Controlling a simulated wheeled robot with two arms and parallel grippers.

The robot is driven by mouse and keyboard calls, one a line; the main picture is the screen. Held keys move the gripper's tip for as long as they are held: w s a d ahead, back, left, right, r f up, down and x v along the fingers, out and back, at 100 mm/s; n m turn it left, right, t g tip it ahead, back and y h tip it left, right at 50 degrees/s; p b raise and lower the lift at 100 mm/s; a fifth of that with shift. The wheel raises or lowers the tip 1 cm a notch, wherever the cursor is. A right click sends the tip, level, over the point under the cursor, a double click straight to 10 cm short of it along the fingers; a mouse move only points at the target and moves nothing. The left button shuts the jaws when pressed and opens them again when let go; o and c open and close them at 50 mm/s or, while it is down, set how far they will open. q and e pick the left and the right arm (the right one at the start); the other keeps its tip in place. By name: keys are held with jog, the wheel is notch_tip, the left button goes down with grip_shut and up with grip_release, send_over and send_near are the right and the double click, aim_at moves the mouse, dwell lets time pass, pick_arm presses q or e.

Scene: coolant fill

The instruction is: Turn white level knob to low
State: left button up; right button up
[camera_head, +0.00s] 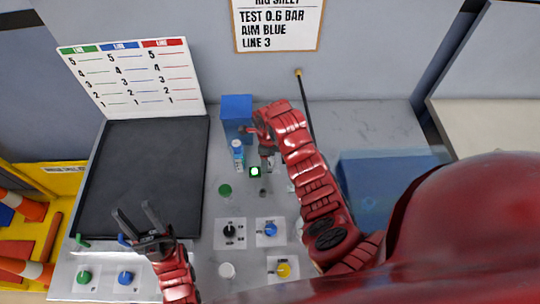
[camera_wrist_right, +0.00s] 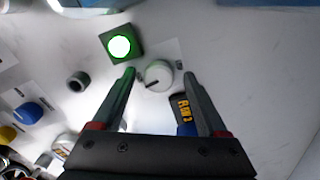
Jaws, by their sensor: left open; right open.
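The white level knob (camera_wrist_right: 158,75) shows in the right wrist view as a round white cap with a dark pointer line. It lies between the fingertips of my right gripper (camera_wrist_right: 160,74), which is open with a gap to each side. Whether the fingers reach down to the knob's height I cannot tell. In the head view my right gripper (camera_head: 267,160) is over the panel beside the lit green button (camera_head: 255,171), and it and the arm hide the knob. My left gripper (camera_head: 136,209) is open and empty above the lower edge of the black board.
Near the right gripper are a blue box (camera_head: 237,112), a small blue-capped bottle (camera_head: 238,152) and a dark peg (camera_head: 263,192). Black (camera_head: 229,230), blue (camera_head: 270,229) and yellow (camera_head: 283,269) knobs sit lower. A dark tag (camera_wrist_right: 183,112) with yellow lettering lies by the right finger.

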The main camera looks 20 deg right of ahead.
jog(key=shift+r, duration=0.1)
jog(key=shift+s+a, duration=0.1)
jog(key=shift+c, duration=0.7)
grip_shut()
